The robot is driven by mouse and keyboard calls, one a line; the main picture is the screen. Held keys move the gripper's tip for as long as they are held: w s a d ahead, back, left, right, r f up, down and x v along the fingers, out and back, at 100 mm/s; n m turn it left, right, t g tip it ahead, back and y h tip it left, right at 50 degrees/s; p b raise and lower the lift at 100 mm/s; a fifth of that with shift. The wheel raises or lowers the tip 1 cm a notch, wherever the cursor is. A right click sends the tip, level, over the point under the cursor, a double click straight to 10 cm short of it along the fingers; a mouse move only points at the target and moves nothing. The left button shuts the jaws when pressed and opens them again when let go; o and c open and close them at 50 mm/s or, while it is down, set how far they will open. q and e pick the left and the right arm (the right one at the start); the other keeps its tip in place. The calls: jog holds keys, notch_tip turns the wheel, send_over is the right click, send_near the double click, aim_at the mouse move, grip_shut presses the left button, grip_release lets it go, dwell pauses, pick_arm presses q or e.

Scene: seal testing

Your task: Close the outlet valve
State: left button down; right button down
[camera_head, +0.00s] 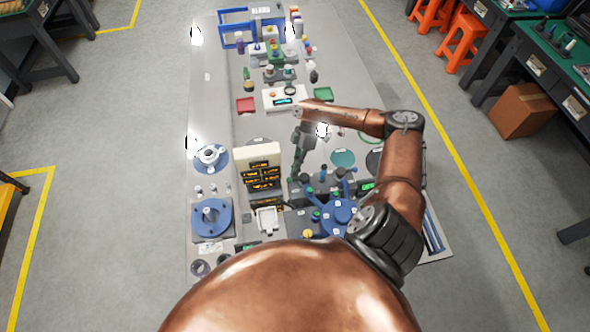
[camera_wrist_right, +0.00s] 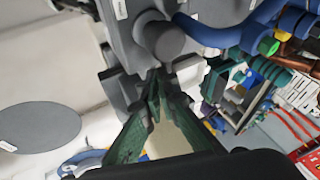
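My right gripper (camera_head: 296,178) points down over the test rig, above its left part. In the right wrist view the two dark green fingers (camera_wrist_right: 156,82) lean together and their tips appear to meet, with nothing clearly between them. A round grey knob (camera_wrist_right: 163,38) on a grey body is just beyond the tips; I cannot tell whether they touch. The rig has a blue round flange (camera_head: 338,216) with several blue-topped posts around it. A blue pipe (camera_wrist_right: 215,36) shows in the right wrist view. I cannot tell which part is the outlet valve. My left gripper is out of view.
A beige cabinet with yellow displays (camera_head: 262,180) stands just left of the gripper. A blue flange on a plate (camera_head: 211,218) lies at the left. Bare grey bench (camera_head: 215,110) shows along the left.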

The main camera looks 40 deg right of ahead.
jog(key=v, duration=1.1)
jog(key=shift+w+d+r, duration=0.15)
jog(key=shift+d+r, duration=0.15)
